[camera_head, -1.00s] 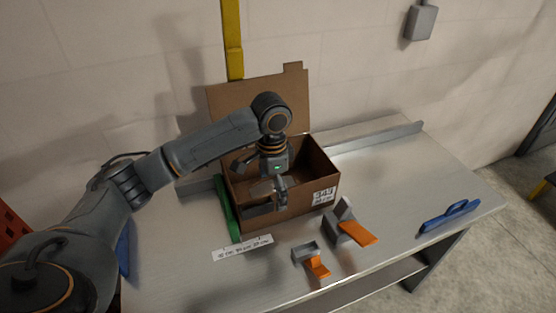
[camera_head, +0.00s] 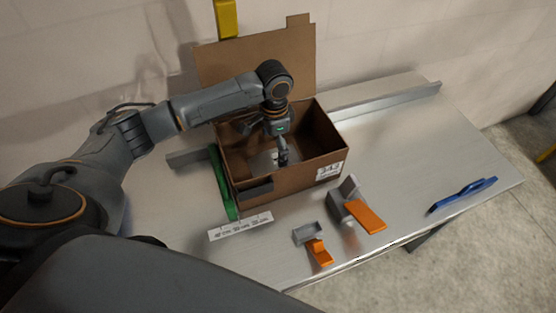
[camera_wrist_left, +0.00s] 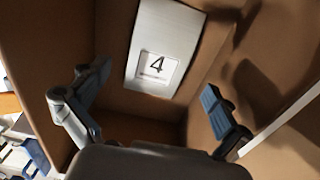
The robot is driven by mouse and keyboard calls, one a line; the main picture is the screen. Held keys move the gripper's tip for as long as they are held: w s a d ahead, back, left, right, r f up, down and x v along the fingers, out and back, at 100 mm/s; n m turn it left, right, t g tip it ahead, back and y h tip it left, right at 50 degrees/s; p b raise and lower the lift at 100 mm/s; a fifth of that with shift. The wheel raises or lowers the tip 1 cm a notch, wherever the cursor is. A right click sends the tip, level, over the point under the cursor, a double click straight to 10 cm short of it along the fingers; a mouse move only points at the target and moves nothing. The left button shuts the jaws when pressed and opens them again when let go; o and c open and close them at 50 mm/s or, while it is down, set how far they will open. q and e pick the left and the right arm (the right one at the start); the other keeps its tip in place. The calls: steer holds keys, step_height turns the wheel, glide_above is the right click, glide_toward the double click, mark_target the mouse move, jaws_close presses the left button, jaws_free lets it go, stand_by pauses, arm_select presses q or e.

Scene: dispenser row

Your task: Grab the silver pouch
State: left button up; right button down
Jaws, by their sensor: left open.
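The silver pouch (camera_wrist_left: 163,45) lies inside the open cardboard box (camera_head: 292,184), with a white label reading 4. In the head view a silver patch of the pouch (camera_head: 262,161) shows inside the box, partly hidden by my gripper. My left gripper (camera_head: 275,156) reaches down into the box from above. In the left wrist view its two fingers (camera_wrist_left: 153,88) stand wide apart, with the pouch beyond and between them. I cannot tell whether a finger touches it. My right gripper is not in view.
The box flap (camera_head: 258,68) stands up at the back. A green strip (camera_head: 222,183) runs along the box's left side. Two grey items with orange levers (camera_head: 365,215) (camera_head: 320,252) stand in front. A blue tool (camera_head: 463,194) lies at the right.

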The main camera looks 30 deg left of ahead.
mark_target(275, 161)
arm_select(q)
steer(key=shift+f+p, duration=0.55)
steer(key=shift+f, duration=2.25)
steer(key=shift+c, duration=0.4)
steer(key=c, duration=1)
